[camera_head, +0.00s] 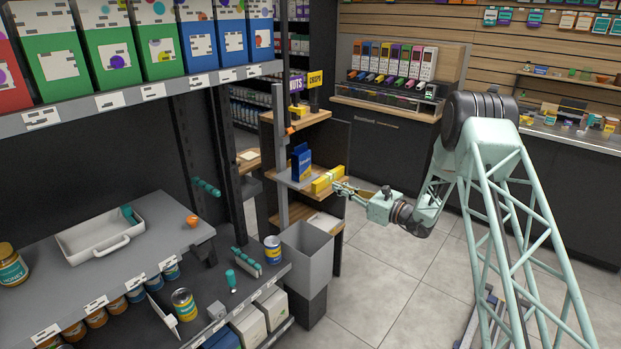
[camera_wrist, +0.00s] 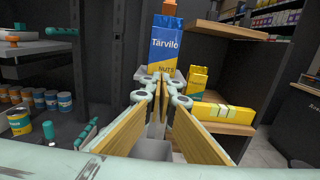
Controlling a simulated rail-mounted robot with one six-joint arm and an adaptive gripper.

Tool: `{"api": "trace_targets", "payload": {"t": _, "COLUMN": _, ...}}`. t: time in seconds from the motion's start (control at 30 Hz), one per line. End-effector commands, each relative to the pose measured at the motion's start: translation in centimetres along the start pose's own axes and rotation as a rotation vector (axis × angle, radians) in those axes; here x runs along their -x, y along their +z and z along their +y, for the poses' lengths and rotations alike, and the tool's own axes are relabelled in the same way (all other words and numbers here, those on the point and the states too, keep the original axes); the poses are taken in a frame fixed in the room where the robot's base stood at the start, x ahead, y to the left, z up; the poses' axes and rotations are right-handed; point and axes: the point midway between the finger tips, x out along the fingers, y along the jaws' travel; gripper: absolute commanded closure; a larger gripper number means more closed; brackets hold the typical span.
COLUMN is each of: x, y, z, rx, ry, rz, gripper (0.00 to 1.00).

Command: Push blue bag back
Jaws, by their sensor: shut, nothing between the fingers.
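In the wrist view a bag (camera_wrist: 164,48) with a blue upper part and yellow lower part, marked "Tärvilo NUTS", stands straight ahead of the fingertips. My gripper (camera_head: 340,187) is shut and empty, at the stand's right side. In the wrist view my gripper (camera_wrist: 153,80) points at the bag's lower part and hides some of it. I cannot tell whether the tips touch the bag.
A yellow box (camera_head: 326,179) lies on the shelf by my gripper. A grey bin (camera_head: 308,250) stands below. Dark shelving is at left; the tiled floor (camera_head: 385,270) is open.

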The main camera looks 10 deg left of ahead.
Motion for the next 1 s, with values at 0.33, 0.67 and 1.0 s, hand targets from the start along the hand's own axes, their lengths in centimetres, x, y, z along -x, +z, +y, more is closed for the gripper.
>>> {"api": "trace_targets", "payload": {"t": 0.33, "x": 0.0, "y": 0.0, "z": 0.0, "rx": 0.000, "ry": 0.000, "rz": 0.000, "gripper": 1.00}}
{"api": "trace_targets", "payload": {"t": 0.67, "x": -1.4, "y": 0.0, "z": 0.0, "rx": 0.001, "ry": 0.000, "rz": -0.001, "gripper": 1.00}}
{"api": "trace_targets", "payload": {"t": 1.0, "x": -5.4, "y": -0.1, "z": 0.1, "rx": 0.001, "ry": 0.001, "rz": -0.001, "gripper": 1.00}}
